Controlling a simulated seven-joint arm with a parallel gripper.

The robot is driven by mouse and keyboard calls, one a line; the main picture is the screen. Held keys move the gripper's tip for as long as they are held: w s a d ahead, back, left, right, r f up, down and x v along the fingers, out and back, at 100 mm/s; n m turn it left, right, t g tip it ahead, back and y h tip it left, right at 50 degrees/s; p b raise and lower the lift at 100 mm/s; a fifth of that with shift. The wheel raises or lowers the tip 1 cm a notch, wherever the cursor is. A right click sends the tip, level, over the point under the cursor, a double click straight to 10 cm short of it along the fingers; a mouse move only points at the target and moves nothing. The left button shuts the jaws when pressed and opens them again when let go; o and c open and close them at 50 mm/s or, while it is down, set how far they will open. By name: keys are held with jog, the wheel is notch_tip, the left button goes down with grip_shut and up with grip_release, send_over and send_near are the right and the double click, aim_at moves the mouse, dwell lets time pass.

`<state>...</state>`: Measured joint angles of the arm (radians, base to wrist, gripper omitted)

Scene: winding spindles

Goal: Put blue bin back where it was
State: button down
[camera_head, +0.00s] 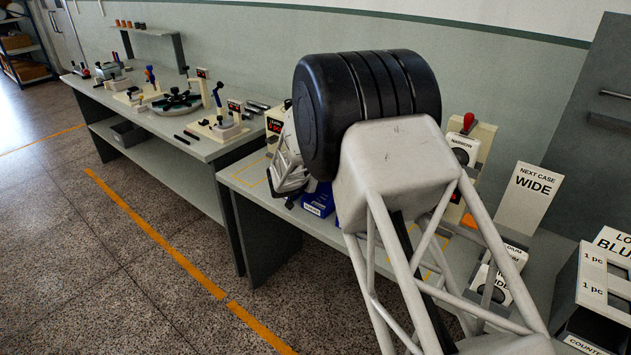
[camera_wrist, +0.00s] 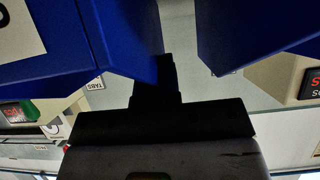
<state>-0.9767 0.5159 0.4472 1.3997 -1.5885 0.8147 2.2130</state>
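In the head view a blue bin (camera_head: 318,199) with a white label sits on the near bench, just left of my forearm. Another bit of blue (camera_head: 337,217) shows beside it, mostly hidden by my arm. In the wrist view a large blue bin (camera_wrist: 75,55) fills the upper left, with a white label at its corner. A second blue shape (camera_wrist: 250,35) fills the upper right. My gripper's dark fingers (camera_wrist: 166,68) point into the gap, right against the left bin's edge in the picture. The tips overlap, so whether they grip the bin's wall is unclear.
The bench (camera_head: 250,178) has orange outlines. A "NEXT CASE WIDE" sign (camera_head: 535,195), a red-knobbed device (camera_head: 468,123) and a slotted counter box (camera_head: 600,285) stand to the right. A farther bench (camera_head: 150,150) holds fixtures. My arm blocks the middle.

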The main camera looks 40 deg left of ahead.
jog(key=shift+f, duration=0.1)
jog(key=c, duration=1.3)
grip_release()
jog(key=shift+c, duration=0.2)
jog(key=shift+s, duration=0.15)
jog(key=v, duration=1.2)
